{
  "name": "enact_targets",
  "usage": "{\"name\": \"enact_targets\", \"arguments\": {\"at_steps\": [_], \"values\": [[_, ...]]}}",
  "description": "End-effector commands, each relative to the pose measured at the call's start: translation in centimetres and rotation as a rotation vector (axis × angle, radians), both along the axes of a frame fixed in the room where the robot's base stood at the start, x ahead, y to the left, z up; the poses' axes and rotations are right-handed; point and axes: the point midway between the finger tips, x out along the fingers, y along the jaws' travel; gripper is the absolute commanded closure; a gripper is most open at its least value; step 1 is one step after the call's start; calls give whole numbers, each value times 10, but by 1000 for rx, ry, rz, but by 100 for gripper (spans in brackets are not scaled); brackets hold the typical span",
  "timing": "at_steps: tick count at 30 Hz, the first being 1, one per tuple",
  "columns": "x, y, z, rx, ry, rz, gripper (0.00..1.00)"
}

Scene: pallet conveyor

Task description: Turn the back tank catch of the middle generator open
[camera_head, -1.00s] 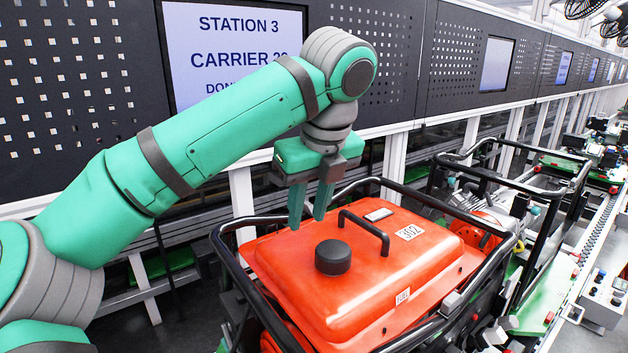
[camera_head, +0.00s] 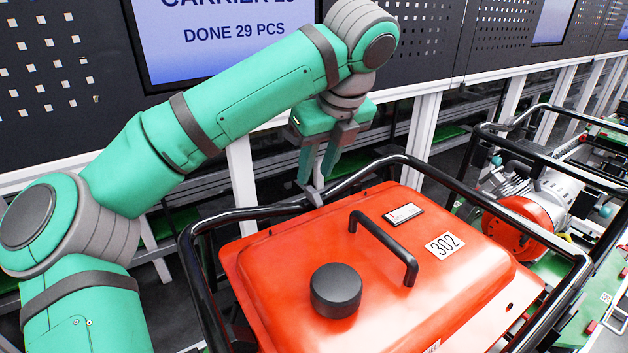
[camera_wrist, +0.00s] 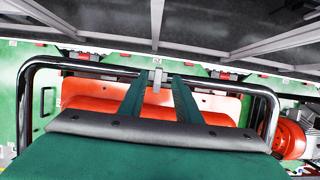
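The generator with the red tank (camera_head: 390,270), labelled 302, stands inside a black tube frame (camera_head: 452,186). Its tank has a black cap and a black handle. A small grey catch (camera_head: 314,196) shows at the tank's back edge, by the rear frame bar. It also shows in the wrist view (camera_wrist: 157,78). My gripper (camera_head: 317,180) points down just above the catch. In the wrist view my gripper (camera_wrist: 158,80) has its two green fingers apart, with the catch seen between their tips. I cannot tell whether the fingers touch it.
The rear frame bar runs close to my fingertips. Another generator with a red housing (camera_head: 518,228) stands at the right in its own black frame. A perforated dark wall with a screen (camera_head: 215,35) and white posts (camera_head: 423,130) stands behind.

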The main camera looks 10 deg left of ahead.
Motion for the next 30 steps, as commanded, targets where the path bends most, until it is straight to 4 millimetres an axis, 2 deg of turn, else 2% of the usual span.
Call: {"name": "enact_targets", "arguments": {"at_steps": [3, 9, 21, 25, 30], "values": [[5, 7, -19, -2, 1, 2, 70], [11, 10, -38, -1, -1, -3, 70], [13, 10, -44, -1, -1, -5, 70], [13, 10, -44, 0, 0, -4, 100], [13, 10, -43, -1, -1, -5, 100]]}}
